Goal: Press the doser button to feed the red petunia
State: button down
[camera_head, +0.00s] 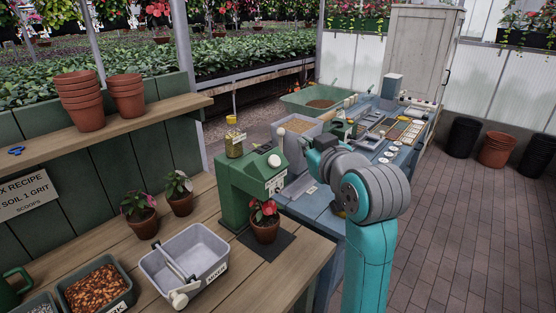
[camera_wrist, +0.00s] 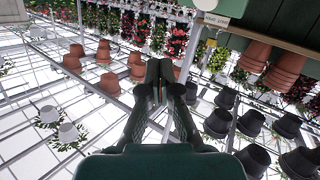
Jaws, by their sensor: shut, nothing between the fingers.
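The green doser (camera_head: 236,190) stands on the wooden bench in the head view, with a clear jar of yellowish material on top. A round white button (camera_head: 274,160) shows on its top right. The red petunia (camera_head: 264,209) is in a terracotta pot under the doser's front, on a dark mat (camera_head: 271,247). My gripper (camera_wrist: 163,85) shows shut and empty in the wrist view, fingers together. In the head view my arm is right of the doser, and the fingertips cannot be made out.
A tray of brown chunks (camera_head: 95,287) is at front left. A shelf (camera_head: 105,134) holds stacked pots. A cluttered blue bench (camera_head: 384,137) lies behind my arm.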

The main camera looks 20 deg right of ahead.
aim_at(280, 159)
jog(key=shift+d+r, duration=0.1)
jog(key=shift+r, duration=0.5)
jog(key=shift+w, duration=0.1)
jog(key=w+a+f, duration=0.3)
jog(key=w+f, duration=0.2)
jog(key=f, duration=0.1)
jog(key=shift+a, duration=0.35)
jog(key=shift+f, duration=0.15)
dwell(1.2)
jog(key=shift+w+a+f, duration=0.15)
jog(key=shift+w+f, duration=0.05)
jog(key=shift+f, duration=0.05)
jog(key=shift+w+a+f, duration=0.25)
jog(key=shift+w+f, duration=0.1)
jog(key=shift+f, duration=0.1)
dwell(1.4)
jog(key=shift+s+d+r, duration=0.4)
jog(key=shift+s+r, duration=0.2)
jog(key=shift+r, duration=0.15)
